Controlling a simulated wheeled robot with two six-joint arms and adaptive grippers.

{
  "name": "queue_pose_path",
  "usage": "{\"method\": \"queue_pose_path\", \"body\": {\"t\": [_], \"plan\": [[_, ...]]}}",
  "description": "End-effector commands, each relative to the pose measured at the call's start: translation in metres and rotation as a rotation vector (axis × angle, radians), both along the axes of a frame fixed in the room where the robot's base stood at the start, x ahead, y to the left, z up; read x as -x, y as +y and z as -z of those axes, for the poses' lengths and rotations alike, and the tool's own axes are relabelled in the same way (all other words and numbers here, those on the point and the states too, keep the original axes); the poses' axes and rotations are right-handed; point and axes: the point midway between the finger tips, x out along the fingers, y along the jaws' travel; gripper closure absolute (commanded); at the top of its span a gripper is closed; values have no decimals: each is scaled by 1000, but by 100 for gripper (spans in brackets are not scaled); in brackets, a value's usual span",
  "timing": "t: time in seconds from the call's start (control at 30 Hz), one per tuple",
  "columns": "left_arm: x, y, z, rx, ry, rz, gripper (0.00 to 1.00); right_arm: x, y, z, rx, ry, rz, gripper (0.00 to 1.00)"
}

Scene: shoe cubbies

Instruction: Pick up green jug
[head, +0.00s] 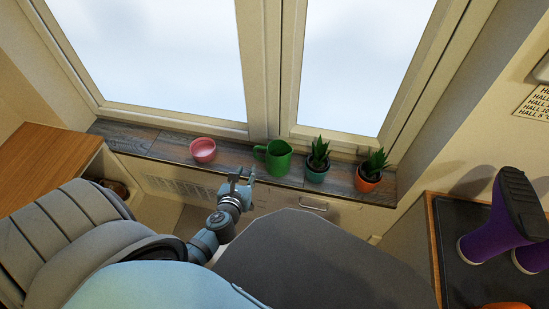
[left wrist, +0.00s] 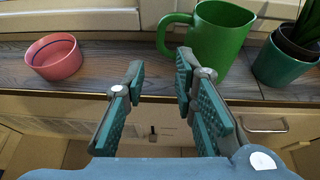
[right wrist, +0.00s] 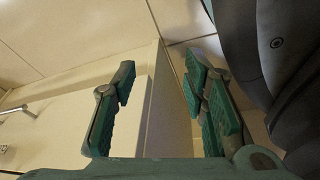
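The green jug (head: 277,158) stands upright on the wooden window sill, with its handle pointing left. In the left wrist view the jug (left wrist: 221,38) is beyond my gripper, behind the right finger. My left gripper (head: 238,176) is just in front of the sill, left of and nearer than the jug. Its fingers (left wrist: 158,88) are spread with nothing between them, and it does not appear to hold the jug. My right gripper (right wrist: 158,95) is open and empty in its wrist view, above pale floor and a cabinet side. It does not show in the head view.
A pink bowl (head: 203,150) stands left of the jug on the sill (head: 233,157). A plant in a teal pot (head: 316,174) and one in an orange pot (head: 368,183) stand to its right. The window frame is close behind.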

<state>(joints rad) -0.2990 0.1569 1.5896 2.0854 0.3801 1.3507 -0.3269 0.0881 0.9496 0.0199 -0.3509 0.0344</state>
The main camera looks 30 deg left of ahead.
Motion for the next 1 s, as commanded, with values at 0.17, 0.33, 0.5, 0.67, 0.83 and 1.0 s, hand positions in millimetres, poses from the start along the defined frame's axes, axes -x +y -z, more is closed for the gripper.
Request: {"method": "queue_pose_path", "body": {"t": [0.17,0.33,0.5,0.67,0.83,1.0], "plan": [[-43,17,19,-6,-1,2,74,-27,12,4,-28,-54,23,60],[-61,24,26,-7,3,4,74,-40,14,-8,-28,-44,10,60],[-77,28,30,-7,2,5,74,-49,16,-19,-26,-36,-4,60],[-96,34,38,-8,2,6,74,-58,18,-37,-21,-20,-25,60],[-106,39,42,-9,5,5,74,-62,20,-53,-17,-8,-38,60],[-108,39,40,-8,3,6,74,-62,21,-56,-17,-4,-39,60]]}}
